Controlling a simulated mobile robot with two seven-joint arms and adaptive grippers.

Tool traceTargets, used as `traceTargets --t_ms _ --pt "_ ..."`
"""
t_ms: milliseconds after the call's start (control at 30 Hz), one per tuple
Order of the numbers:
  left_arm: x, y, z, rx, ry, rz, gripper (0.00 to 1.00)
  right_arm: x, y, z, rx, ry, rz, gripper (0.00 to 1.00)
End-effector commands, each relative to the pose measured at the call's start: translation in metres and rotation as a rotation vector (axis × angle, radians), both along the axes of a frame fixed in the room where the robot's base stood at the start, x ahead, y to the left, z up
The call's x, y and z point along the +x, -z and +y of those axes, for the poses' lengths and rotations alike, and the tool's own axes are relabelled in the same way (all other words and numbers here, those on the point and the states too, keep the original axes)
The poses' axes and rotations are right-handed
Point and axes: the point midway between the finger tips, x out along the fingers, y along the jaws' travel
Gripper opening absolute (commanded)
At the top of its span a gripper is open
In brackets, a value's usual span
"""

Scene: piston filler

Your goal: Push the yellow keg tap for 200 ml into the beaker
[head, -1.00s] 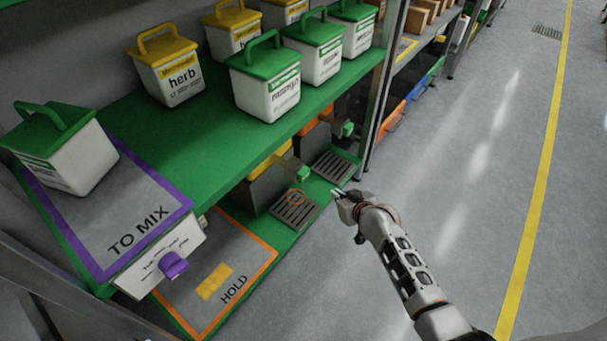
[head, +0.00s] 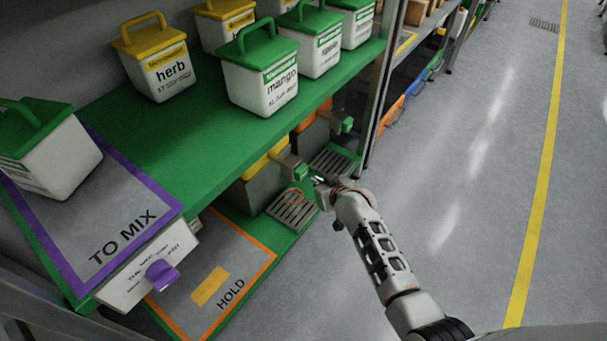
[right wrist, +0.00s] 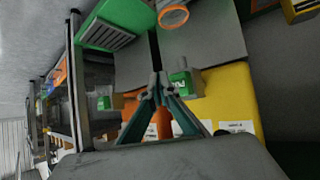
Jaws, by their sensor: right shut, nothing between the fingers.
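The yellow keg (head: 272,160) sits under the green shelf, mostly hidden in the head view; its yellow body (right wrist: 234,98) shows at the right of the right wrist view. Its green-faced tap (head: 300,171) sticks out at the front, and the tap block (right wrist: 182,84) shows in the wrist view. An orange ring, seemingly the beaker's (right wrist: 173,15), is over the drip grate; in the head view the beaker (head: 294,196) is faint. My right gripper (head: 318,181) is shut and empty, its tips (right wrist: 158,82) close beside the tap; contact cannot be told. My left gripper is out of view.
An orange keg (right wrist: 159,122) with its own green-faced tap (right wrist: 106,102) stands beside the yellow one. The green shelf (head: 190,150) overhangs the kegs and carries several lidded tubs. A HOLD mat (head: 225,250) lies left of the grate. The aisle floor at right is clear.

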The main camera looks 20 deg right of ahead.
Motion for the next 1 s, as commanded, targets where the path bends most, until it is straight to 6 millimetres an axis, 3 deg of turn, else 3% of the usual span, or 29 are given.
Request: traceTargets --t_ms 267,1000 --pt "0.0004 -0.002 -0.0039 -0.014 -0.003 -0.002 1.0 0.0093 -0.0016 0.0071 0.0 0.0 -0.002 0.0" --pt "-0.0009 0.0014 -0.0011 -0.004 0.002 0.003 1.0 0.009 -0.0015 0.0068 -0.001 -0.001 -0.002 0.0"
